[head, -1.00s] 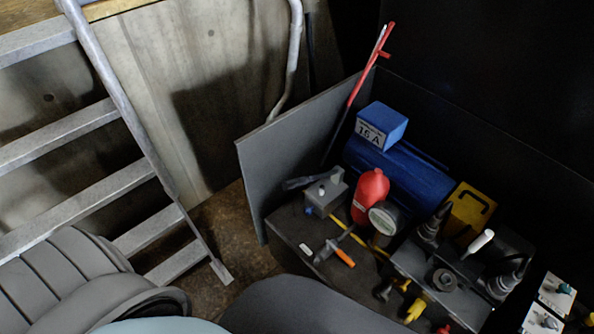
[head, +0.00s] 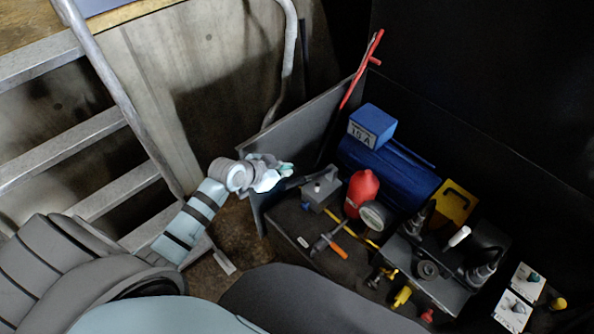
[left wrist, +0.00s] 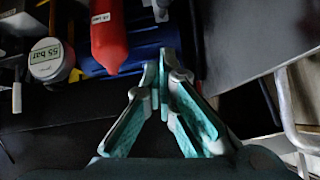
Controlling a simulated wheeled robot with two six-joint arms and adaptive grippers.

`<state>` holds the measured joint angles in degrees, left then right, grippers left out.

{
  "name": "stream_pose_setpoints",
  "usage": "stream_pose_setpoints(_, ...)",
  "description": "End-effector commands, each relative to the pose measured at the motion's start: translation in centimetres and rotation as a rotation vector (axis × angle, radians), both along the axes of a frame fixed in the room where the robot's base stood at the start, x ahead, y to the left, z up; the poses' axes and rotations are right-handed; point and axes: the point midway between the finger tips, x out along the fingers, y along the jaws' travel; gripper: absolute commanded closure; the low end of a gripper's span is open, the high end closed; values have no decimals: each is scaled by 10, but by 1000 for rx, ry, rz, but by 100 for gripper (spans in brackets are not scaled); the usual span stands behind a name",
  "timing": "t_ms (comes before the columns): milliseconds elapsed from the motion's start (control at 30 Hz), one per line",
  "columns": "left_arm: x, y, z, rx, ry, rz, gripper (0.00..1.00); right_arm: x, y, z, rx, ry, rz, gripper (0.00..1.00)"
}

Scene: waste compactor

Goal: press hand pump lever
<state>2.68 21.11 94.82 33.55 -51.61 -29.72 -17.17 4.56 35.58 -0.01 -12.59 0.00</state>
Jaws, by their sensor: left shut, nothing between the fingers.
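A grey pump block (head: 321,190) with a short dark lever (head: 296,183) sticking out to its left stands at the left end of the dark bench, in the head view. My left gripper (head: 287,171) is shut and empty. It hovers over the edge of the upright panel, close to the lever's left end; I cannot tell whether they touch. In the left wrist view its teal fingertips (left wrist: 163,65) meet with nothing between them. The lever is not clear there. My right gripper is not in view.
Beside the block stand a red bottle (head: 362,193), a round gauge (head: 377,216) and a blue cylinder (head: 400,170). A metal ladder (head: 105,120) stands at left. An orange-handled tool (head: 335,245) lies in front.

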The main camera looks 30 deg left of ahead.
Motion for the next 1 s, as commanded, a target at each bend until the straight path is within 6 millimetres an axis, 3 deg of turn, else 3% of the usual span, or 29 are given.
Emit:
stream_pose_setpoints(100, 3, -3, 10, 3, -12, -19, 100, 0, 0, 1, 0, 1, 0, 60)
stream_pose_setpoints(467, 7, -4, 4, 2, -13, -17, 100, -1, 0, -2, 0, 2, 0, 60)
stream_pose_setpoints(967, 75, -23, -65, 1, -12, -16, 100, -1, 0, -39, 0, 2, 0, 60)
stream_pose_setpoints(1000, 71, -20, -71, 3, -8, -15, 100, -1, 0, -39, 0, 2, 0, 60)
